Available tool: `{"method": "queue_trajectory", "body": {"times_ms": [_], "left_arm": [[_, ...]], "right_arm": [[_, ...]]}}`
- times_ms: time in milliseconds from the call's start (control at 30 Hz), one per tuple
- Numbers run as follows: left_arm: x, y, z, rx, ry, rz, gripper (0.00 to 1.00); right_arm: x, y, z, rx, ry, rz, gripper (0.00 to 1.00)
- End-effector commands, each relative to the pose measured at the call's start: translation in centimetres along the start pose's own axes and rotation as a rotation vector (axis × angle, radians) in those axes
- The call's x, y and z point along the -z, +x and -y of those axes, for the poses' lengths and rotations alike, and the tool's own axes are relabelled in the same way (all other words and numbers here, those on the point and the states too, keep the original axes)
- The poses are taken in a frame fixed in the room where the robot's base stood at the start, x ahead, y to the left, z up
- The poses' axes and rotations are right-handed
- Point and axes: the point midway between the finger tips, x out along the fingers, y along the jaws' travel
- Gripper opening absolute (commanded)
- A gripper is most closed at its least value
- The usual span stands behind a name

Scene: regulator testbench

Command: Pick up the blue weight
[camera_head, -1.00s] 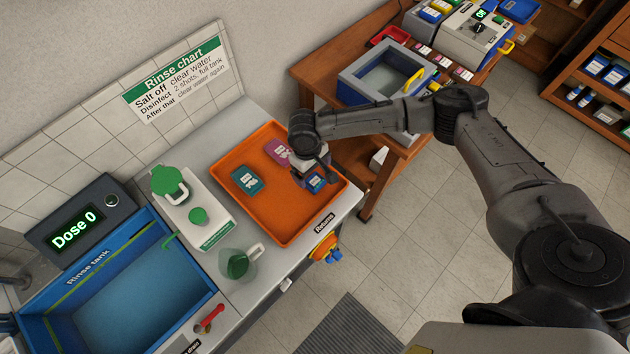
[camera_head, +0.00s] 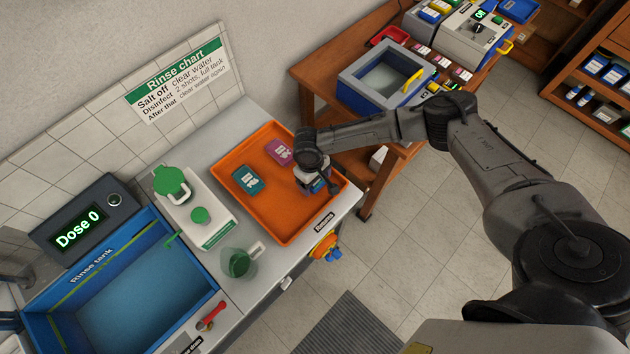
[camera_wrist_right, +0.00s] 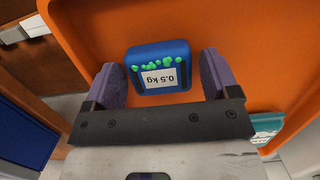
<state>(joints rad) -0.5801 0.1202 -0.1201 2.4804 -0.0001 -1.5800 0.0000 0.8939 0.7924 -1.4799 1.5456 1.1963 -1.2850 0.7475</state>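The blue weight (camera_wrist_right: 160,66) carries a white "0.5 kg" label and green spots. It lies in the orange tray (camera_head: 281,220), and in the head view it is mostly hidden under my right gripper (camera_head: 317,187). In the right wrist view my right gripper (camera_wrist_right: 163,78) is open. One finger is on each side of the weight, with a gap to each. The teal weight (camera_head: 247,179) and the magenta weight (camera_head: 280,152) lie in the same tray, to the left of and behind my gripper. My left gripper is not in view.
The tray walls stand close to my right gripper. A white dispenser with green parts (camera_head: 200,215) and a clear jug (camera_head: 240,261) stand left of the tray. The blue rinse tank (camera_head: 140,290) is farther left. A wooden table (camera_head: 312,75) stands behind.

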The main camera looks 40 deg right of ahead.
Motion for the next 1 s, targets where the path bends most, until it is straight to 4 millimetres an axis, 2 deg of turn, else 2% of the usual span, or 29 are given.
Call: {"method": "queue_trajectory", "body": {"times_ms": [67,600,1000], "left_arm": [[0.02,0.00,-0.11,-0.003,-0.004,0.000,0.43],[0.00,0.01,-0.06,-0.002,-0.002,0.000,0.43],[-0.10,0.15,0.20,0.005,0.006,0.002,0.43]], "right_arm": [[0.00,-0.02,0.00,0.000,0.000,0.000,0.73],[0.00,-0.04,0.00,0.000,0.000,0.000,0.22],[-0.04,-0.72,0.04,0.002,0.000,-0.002,0.21]]}}
